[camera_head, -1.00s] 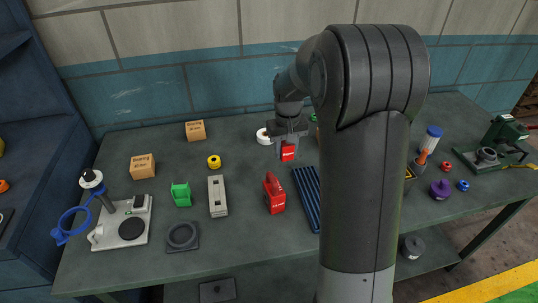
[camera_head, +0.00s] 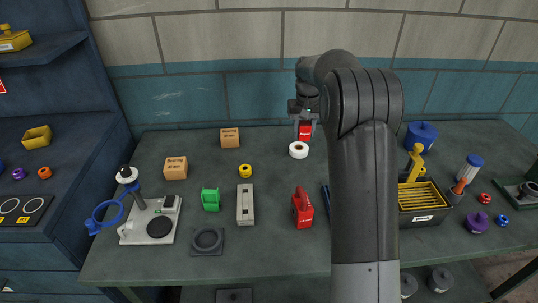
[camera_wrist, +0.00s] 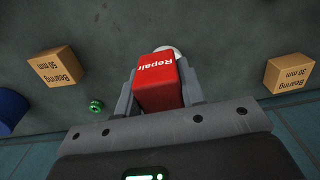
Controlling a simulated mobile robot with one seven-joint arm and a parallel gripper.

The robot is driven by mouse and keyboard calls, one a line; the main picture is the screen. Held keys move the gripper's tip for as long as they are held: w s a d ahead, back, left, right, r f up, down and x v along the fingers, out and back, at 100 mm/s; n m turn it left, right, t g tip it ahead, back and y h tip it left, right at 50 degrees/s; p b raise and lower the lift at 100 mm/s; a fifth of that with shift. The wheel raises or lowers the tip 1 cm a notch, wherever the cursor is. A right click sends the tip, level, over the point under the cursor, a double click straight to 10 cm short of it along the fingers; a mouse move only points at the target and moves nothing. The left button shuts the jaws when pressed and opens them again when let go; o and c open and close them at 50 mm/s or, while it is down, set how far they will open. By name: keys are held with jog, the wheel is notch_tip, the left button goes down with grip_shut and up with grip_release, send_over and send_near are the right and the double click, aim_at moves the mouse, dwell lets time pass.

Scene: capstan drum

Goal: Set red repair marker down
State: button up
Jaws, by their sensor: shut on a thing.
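The red repair marker (camera_head: 305,131) is a small red block between the fingers of my gripper (camera_head: 304,123) near the back edge of the workbench. In the wrist view my gripper (camera_wrist: 160,97) is shut on the red repair marker (camera_wrist: 158,82), with a finger on each side and its "Repair" label showing. The marker appears held above the bench, though its exact height is hard to tell. My arm hides part of the bench to the right of it.
A white ring (camera_head: 298,150) lies just in front of the marker. Bearing boxes (camera_head: 229,138) (camera_head: 175,168) and a yellow roll (camera_head: 245,171) stand to the left. The tiled wall (camera_head: 215,85) is close behind my gripper.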

jog(key=shift+w+a, duration=0.3)
jog(key=shift+w, duration=0.15)
send_over(268, 154)
notch_tip(268, 154, down, 7)
jog(key=shift+f, duration=2.05)
jog(key=shift+d+f, duration=0.1)
jog(key=o, duration=1)
